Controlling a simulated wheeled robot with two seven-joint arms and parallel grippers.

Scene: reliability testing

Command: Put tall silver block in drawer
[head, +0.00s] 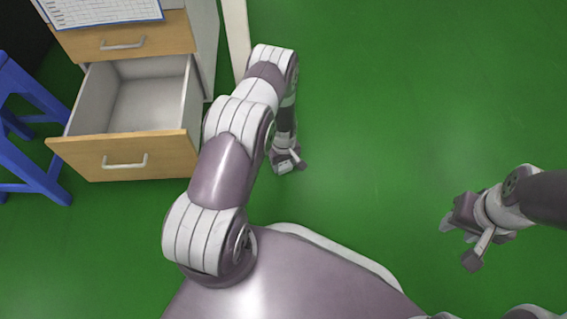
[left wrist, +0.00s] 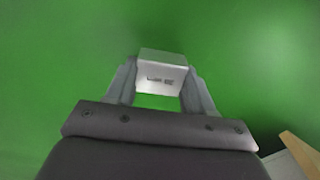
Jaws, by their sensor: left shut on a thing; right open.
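The silver block (left wrist: 162,75) is held between the fingers of my left gripper in the left wrist view, with small dark markings on its face. In the head view my left gripper (head: 288,163) hangs above the green floor, right of the drawer, and the block there is too small to make out clearly. The lower drawer (head: 117,157) is pulled open at the left and looks empty. It has a wooden front with a metal handle. My right gripper (head: 458,244) is open and empty at the right, over the floor.
The cabinet (head: 207,40) stands at the upper left, with a closed upper drawer (head: 125,37) and a printed sheet (head: 100,10) on top. A blue stool (head: 30,130) is beside the open drawer at the far left. The green floor in the middle is clear.

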